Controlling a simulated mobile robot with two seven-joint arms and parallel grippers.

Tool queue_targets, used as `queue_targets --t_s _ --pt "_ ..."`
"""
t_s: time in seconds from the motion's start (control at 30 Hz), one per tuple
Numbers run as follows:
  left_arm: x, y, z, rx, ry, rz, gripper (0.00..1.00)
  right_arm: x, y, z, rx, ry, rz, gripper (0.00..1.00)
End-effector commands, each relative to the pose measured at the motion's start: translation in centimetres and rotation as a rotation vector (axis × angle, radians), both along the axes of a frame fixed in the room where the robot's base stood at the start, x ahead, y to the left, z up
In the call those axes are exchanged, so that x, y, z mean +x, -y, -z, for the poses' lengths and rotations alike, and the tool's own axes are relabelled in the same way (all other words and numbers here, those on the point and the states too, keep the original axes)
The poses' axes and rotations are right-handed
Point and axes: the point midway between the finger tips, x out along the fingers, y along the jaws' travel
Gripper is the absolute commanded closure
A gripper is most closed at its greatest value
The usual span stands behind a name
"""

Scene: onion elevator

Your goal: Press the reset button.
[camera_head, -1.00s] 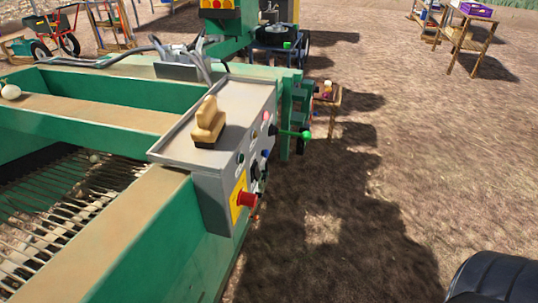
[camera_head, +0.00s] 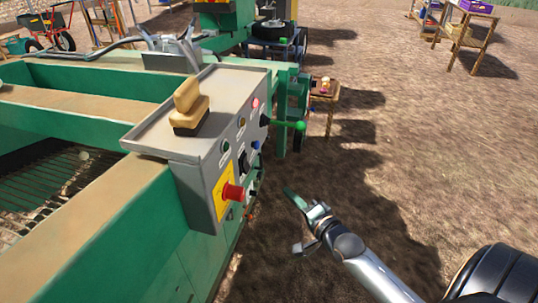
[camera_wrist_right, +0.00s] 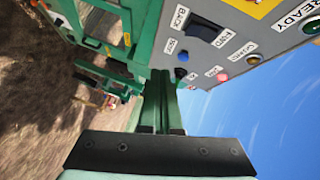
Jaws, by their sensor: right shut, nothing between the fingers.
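The grey control box (camera_head: 205,175) stands at the corner of the green machine. A small blue button (camera_head: 255,145) sits on its right face; it also shows in the right wrist view (camera_wrist_right: 183,56) beside a small label that I cannot read surely, perhaps the reset button. My right gripper (camera_head: 289,191) is shut and empty, right of and below the box, apart from it. In the right wrist view its green fingers (camera_wrist_right: 161,78) point up towards the panel, with the blue button just beyond their tips to the right. My left gripper is not in view.
A red mushroom button (camera_head: 233,192) on a yellow plate, a black switch (camera_head: 243,163) and a lever with a green knob (camera_head: 299,126) share the panel. A wooden-handled brush (camera_head: 189,108) lies on the box. Open dirt ground lies to the right.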

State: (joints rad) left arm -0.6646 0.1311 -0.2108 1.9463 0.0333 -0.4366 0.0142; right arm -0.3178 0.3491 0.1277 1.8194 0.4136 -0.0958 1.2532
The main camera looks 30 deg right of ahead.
Motion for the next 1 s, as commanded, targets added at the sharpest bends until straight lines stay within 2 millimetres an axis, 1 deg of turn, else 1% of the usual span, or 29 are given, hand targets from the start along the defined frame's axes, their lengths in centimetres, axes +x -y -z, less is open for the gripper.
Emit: queue_targets --t_s 0.03,0.1,0.2,0.3,0.63,0.73,0.87,1.0 --pt "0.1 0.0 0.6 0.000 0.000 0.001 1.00 0.8 1.1 -0.8 0.065 0.042 0.022 1.00" --pt "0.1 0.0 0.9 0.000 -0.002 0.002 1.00 1.4 2.2 -2.0 0.144 0.085 0.043 1.00" --pt "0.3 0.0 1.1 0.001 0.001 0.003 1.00 1.9 3.3 -3.2 0.222 0.128 0.062 1.00" --pt "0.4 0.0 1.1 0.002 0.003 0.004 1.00 2.2 3.8 -3.9 0.261 0.148 0.069 1.00" --pt "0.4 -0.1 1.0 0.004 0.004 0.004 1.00 2.2 3.9 -4.0 0.269 0.152 0.070 1.00" --pt "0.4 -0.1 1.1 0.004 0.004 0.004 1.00 2.5 3.9 -4.0 0.268 0.152 0.070 1.00" --pt "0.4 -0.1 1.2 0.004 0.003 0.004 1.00 3.7 4.0 -4.0 0.267 0.152 0.070 1.00" --pt "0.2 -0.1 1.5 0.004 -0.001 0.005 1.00 5.9 4.2 -4.0 0.266 0.153 0.069 1.00"
